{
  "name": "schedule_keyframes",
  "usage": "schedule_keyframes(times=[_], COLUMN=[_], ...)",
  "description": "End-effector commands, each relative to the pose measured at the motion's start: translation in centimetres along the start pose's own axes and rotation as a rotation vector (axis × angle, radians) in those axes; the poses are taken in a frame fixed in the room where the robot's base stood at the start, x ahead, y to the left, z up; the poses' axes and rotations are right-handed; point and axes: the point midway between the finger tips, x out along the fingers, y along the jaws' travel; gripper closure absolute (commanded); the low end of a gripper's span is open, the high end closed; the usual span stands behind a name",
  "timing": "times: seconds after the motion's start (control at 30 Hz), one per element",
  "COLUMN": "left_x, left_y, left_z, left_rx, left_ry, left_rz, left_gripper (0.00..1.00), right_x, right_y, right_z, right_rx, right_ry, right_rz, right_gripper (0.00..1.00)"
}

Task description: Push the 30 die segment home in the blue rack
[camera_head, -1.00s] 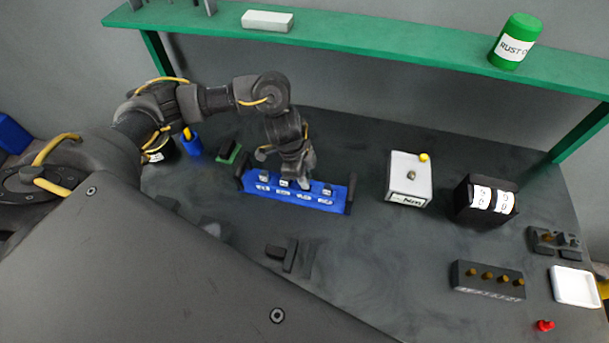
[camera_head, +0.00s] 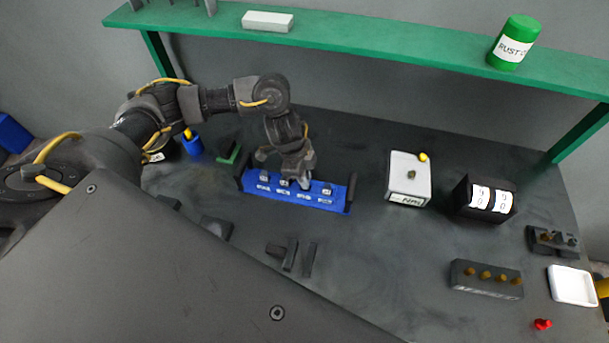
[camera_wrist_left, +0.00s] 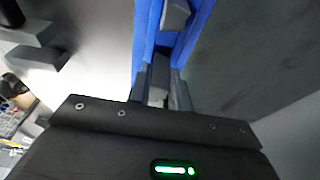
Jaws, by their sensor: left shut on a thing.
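The blue rack (camera_head: 335,207) lies on the dark bench, with several small labels along its front and grey die segments in its row. The labels are too small to read, so I cannot tell which segment is the 30. One segment (camera_head: 327,189) shows at the rack's right part and another (camera_head: 265,177) at its left. My left gripper (camera_head: 303,184) is down at the middle of the rack. In the left wrist view it (camera_wrist_left: 160,88) is shut on a grey segment (camera_wrist_left: 157,97), mostly hidden between the fingers. Another segment (camera_wrist_left: 176,14) sits farther along the blue rack. My right gripper is out of view.
A white box (camera_head: 409,180) and a black box with white labels (camera_head: 487,199) stand right of the rack. Dark blocks (camera_head: 290,255) lie in front. A dark holder with brass pegs (camera_head: 487,278) and a white tray (camera_head: 573,286) are at right. A green shelf (camera_head: 380,47) spans the back.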

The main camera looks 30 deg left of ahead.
Motion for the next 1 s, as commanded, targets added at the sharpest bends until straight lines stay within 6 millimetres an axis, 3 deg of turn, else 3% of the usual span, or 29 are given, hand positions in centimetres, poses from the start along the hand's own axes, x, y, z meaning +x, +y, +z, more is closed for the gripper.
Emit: schedule_keyframes(times=[0.97,1.0], left_x=[2.4,2.2], left_y=[0.0,0.0], left_z=[0.6,0.5], left_rx=[-0.001,0.000], left_ry=[0.001,0.001], left_rz=[0.000,0.000], left_gripper=[1.00,0.75], right_x=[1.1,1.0], right_y=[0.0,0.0], right_z=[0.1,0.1], right_rx=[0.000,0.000], right_ry=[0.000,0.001], right_rz=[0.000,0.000], right_gripper=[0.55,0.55])
